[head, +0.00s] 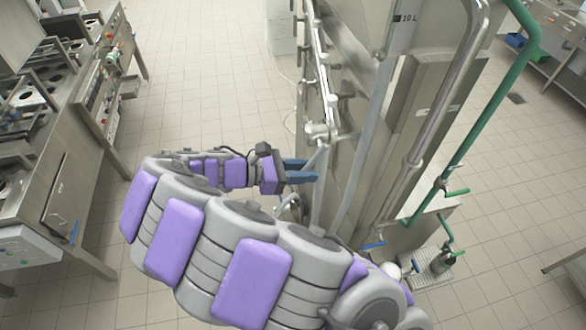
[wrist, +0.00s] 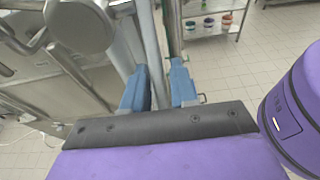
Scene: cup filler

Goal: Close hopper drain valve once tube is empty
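My gripper (head: 301,171) has two blue fingers and is beside the steel filler machine (head: 345,60), left of its slanting grey tubes. In the wrist view the fingers (wrist: 158,90) stand apart, with nothing seen held between them. A grey upright tube (wrist: 151,45) shows beyond the gap; I cannot tell whether it touches a finger. A grey tube (head: 362,160) runs down the machine front near a "10 L" mark (head: 405,18); its contents cannot be made out. A blue lever (head: 374,245) sits low by the machine; I cannot tell whether it is the hopper drain valve.
Green pipes (head: 487,115) with green handles stand at the right of the machine. A steel cooking line (head: 85,110) runs along the left. A shelf with coloured bins (wrist: 210,22) is in the background. Tiled floor (head: 200,60) between them is clear.

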